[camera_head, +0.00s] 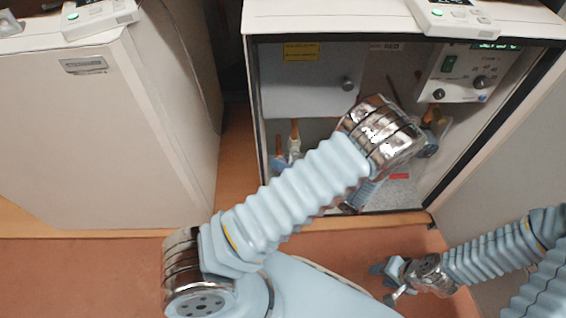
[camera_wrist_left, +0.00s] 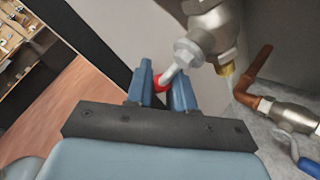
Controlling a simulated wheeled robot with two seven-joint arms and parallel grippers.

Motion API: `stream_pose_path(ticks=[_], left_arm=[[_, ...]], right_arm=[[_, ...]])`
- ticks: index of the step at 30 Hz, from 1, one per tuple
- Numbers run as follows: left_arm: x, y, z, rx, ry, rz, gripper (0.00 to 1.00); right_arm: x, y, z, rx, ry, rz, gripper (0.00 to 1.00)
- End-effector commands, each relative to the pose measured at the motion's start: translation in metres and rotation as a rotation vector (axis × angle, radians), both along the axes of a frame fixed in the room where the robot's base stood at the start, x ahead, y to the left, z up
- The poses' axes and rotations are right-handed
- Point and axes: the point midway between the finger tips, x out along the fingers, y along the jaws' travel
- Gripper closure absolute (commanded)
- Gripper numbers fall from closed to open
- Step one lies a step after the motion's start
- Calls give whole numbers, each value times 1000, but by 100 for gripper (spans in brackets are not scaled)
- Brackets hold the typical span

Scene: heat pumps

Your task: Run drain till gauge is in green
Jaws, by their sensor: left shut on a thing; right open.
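In the left wrist view, my left gripper (camera_wrist_left: 163,78) is shut on the red-tipped end of a silver valve lever (camera_wrist_left: 178,68). The lever joins a metal valve body (camera_wrist_left: 212,32) with a brass outlet below. In the head view my left arm reaches into the open heat pump cabinet (camera_head: 400,18), and its wrist hides much of the valve area. My right gripper (camera_head: 393,281) is open and empty, low in front of the cabinet. A control panel (camera_head: 463,75) with a dial and knobs is at the cabinet's upper right. I cannot make out a gauge with a green zone.
A second valve with a blue handle (camera_wrist_left: 308,168) and copper pipe (camera_wrist_left: 252,78) is right of the held lever. Copper pipework (camera_head: 294,135) also stands at the cabinet's left inside. A closed white unit (camera_head: 100,130) stands left. The reddish floor (camera_head: 80,275) in front is clear.

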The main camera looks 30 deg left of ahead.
Motion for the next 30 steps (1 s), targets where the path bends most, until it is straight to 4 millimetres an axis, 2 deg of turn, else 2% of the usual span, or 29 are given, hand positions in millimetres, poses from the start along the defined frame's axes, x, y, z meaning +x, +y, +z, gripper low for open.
stream_pose_path(ticks=[8,9,12,23,26,30], left_arm=[[0,-1,-1,-2,1,-2,100],[0,-1,-1,-2,1,-2,73],[0,-1,-1,-1,1,-2,57],[0,-5,0,-1,1,-2,57],[-1,-18,2,0,1,-4,57],[-3,-50,6,-1,-2,-6,57]], right_arm=[[0,0,0,0,0,0,57],[0,0,0,0,0,0,57],[0,0,0,0,0,0,57],[0,0,0,0,0,0,57],[0,0,1,0,0,0,57],[0,0,3,-1,-1,0,57]])
